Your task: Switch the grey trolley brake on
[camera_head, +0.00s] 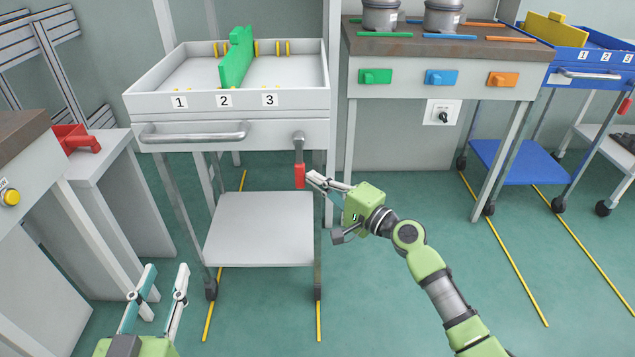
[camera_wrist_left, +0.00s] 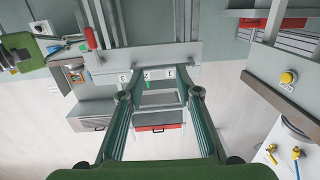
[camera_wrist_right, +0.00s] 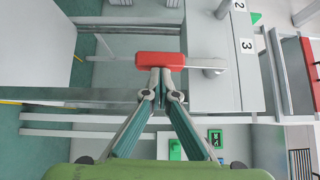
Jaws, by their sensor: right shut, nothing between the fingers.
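The grey trolley (camera_head: 225,132) stands in the middle of the head view. Its brake lever is a grey arm with a red handle (camera_head: 300,176) hanging straight down from the front's right side. The red handle also shows in the right wrist view (camera_wrist_right: 160,58) and the left wrist view (camera_wrist_left: 90,38). My right gripper (camera_head: 312,179) is shut and empty, with its fingertips right beside the red handle; whether they touch it I cannot tell. My left gripper (camera_head: 166,270) is open and empty, low in front of the trolley and away from the lever.
The trolley's horizontal grey bar (camera_head: 195,134) is left of the lever, and its lower shelf (camera_head: 262,228) is below. A grey workbench (camera_head: 445,85) stands at the right, with a blue trolley (camera_head: 590,72) beyond it. Another table (camera_head: 95,150) is at the left. Open floor lies right of the trolley.

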